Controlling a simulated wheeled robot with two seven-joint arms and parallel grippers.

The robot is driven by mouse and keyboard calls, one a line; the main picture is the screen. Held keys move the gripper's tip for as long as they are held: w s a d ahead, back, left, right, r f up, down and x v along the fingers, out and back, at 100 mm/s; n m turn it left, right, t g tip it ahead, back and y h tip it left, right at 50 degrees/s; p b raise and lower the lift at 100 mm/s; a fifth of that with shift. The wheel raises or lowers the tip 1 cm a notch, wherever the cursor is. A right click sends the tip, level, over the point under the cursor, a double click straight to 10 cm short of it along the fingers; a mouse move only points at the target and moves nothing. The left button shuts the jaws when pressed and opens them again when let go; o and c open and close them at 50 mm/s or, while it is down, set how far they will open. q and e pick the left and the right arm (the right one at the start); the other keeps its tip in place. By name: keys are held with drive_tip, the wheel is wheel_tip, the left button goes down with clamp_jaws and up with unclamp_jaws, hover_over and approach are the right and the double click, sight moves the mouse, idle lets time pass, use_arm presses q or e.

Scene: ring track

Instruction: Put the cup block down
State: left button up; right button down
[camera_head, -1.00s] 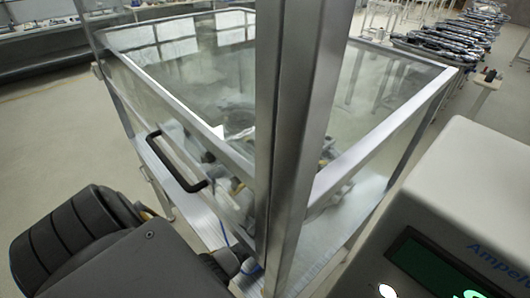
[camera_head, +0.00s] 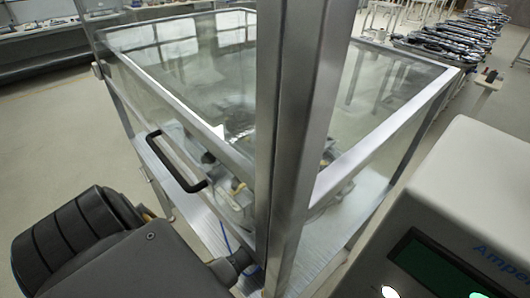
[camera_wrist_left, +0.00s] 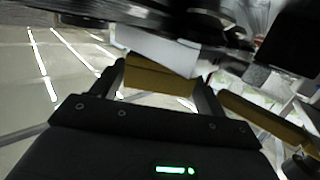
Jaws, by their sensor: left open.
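In the left wrist view my left gripper (camera_wrist_left: 162,92) is open, with its two dark fingers apart. A yellow-brown block (camera_wrist_left: 160,78) lies between or just beyond the fingers; I cannot tell whether it touches them. A white block-like piece (camera_wrist_left: 158,48) sits right behind it. I cannot tell for certain which piece is the cup block. In the head view my left arm comes in at the lower left, and its gripper cannot be made out behind the metal post and glass. My right gripper is in neither view.
A glass-walled enclosure with a metal post (camera_head: 292,130) and a black handle (camera_head: 172,163) fills the head view's middle. A white machine with a green display (camera_head: 445,262) stands at right. A second yellow-brown bar (camera_wrist_left: 268,122) lies right of the gripper in the wrist view.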

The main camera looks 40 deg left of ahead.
use_arm(q)
drive_tip(key=v, duration=0.5)
drive_tip(key=shift+d+r+b, duration=0.15)
drive_tip(key=shift+b, duration=0.15)
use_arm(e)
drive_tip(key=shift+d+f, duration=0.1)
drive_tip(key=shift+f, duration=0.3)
use_arm(q)
drive_tip(key=shift+s+d+r, duration=0.1)
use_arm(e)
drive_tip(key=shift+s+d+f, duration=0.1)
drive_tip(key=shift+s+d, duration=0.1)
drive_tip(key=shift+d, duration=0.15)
